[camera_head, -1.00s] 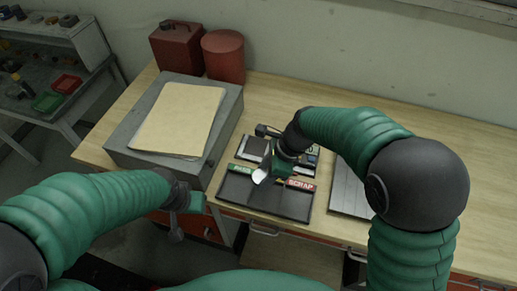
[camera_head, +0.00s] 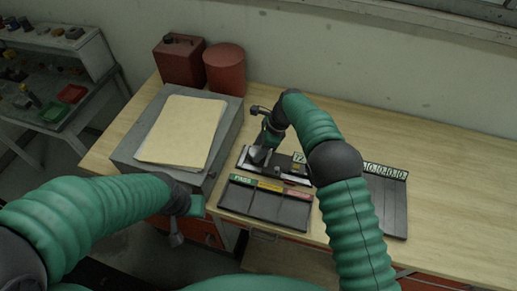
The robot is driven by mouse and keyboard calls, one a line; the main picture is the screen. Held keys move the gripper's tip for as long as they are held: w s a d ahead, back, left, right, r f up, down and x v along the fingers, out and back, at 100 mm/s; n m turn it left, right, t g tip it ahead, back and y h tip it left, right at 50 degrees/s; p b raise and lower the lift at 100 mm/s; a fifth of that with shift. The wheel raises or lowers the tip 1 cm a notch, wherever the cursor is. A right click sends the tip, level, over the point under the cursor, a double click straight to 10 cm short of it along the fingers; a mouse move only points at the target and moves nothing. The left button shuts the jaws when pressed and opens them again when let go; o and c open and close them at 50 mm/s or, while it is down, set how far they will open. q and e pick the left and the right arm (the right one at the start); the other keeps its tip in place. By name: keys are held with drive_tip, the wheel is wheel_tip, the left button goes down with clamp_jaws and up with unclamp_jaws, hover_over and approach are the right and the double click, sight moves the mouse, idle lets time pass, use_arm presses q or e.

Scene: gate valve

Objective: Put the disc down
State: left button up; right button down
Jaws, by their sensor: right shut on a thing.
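My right gripper (camera_head: 267,141) is shut on a small grey disc (camera_head: 258,155). It holds the disc over the left part of a dark fixture (camera_head: 288,172) on the bench; I cannot tell whether the disc touches it. In front of the fixture lies a black sorting tray (camera_head: 264,204) with green, yellow and red labels, the green one reading PASS. Its compartments look empty. My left gripper (camera_head: 190,207) hangs at the bench's front left edge, away from the disc; its jaws are too unclear to read.
A grey box (camera_head: 122,152) with a tan folder (camera_head: 182,130) stands left of the fixture. A red can (camera_head: 224,68) and a red container (camera_head: 180,60) stand behind it. A dark grooved board (camera_head: 390,206) lies to the right. The right side of the bench is clear.

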drive_tip(key=shift+f, duration=0.5)
use_arm(q)
drive_tip(key=shift+d+r, duration=0.2)
use_arm(e)
drive_tip(key=shift+w+d+f, duration=0.1)
drive_tip(key=shift+d+f, duration=0.05)
drive_tip(key=shift+f, duration=0.05)
drive_tip(key=shift+f, duration=0.1)
